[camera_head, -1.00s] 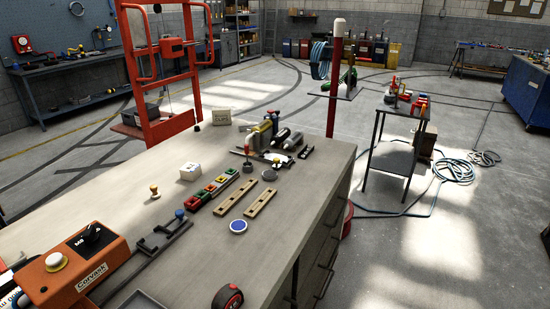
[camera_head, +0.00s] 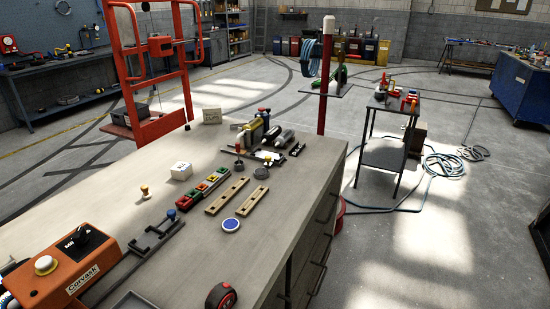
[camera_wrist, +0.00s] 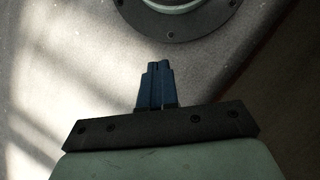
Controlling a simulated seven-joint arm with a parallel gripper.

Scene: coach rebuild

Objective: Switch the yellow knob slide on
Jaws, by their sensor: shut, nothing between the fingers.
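My gripper (camera_wrist: 158,67) shows in the wrist view with its dark blue fingers closed together and empty, over a grey surface. It is not seen in the head view, so I cannot tell its distance to the bench things. In the head view a small yellow knob (camera_head: 267,157) stands among dark fittings at the bench's far right. A black bracket slide (camera_head: 158,236) with a blue knob lies in front.
The workbench (camera_head: 110,228) also bears an orange Corvask box (camera_head: 75,268), a white block (camera_head: 181,171), a coloured strip (camera_head: 205,190), two wooden bars, a blue disc (camera_head: 231,225) and a tape measure (camera_head: 221,296). Beyond are an orange frame (camera_head: 150,75) and open floor.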

